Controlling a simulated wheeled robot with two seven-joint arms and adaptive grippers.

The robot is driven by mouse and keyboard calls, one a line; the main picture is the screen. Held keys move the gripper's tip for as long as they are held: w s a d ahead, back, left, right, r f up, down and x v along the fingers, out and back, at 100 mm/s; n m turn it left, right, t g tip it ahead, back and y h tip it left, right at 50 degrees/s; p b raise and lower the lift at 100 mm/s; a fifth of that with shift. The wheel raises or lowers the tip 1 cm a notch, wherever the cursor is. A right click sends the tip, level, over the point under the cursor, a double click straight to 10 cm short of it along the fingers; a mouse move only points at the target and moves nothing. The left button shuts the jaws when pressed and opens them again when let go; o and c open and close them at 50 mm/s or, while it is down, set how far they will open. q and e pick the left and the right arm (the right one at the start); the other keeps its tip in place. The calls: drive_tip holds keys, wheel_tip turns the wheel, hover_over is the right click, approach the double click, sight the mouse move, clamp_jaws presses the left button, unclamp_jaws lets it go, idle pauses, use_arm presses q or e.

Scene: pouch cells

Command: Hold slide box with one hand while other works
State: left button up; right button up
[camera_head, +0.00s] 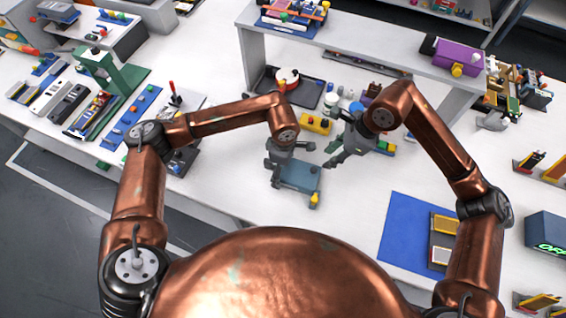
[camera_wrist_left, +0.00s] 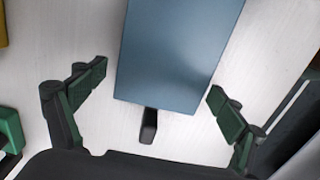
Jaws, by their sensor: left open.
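A blue box (camera_head: 300,174), which looks like the slide box, lies on the white table near the middle. In the left wrist view the blue box (camera_wrist_left: 178,50) reaches between the fingers of my left gripper (camera_wrist_left: 157,82). The left gripper (camera_head: 278,166) is open, with a visible gap between each finger and the box. A small dark tab (camera_wrist_left: 149,126) sticks out at the box's near end. My right gripper (camera_head: 345,153) is to the right of the box, apart from it. Its finger opening is too small to make out.
A yellow block (camera_head: 315,123) lies just behind the box. A grey raised shelf (camera_head: 345,58) stands behind.

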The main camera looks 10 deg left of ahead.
use_arm(q)
drive_tip(key=shift+f, duration=0.45)
drive_tip(key=shift+c, duration=0.3)
drive_tip(key=c, duration=1.4)
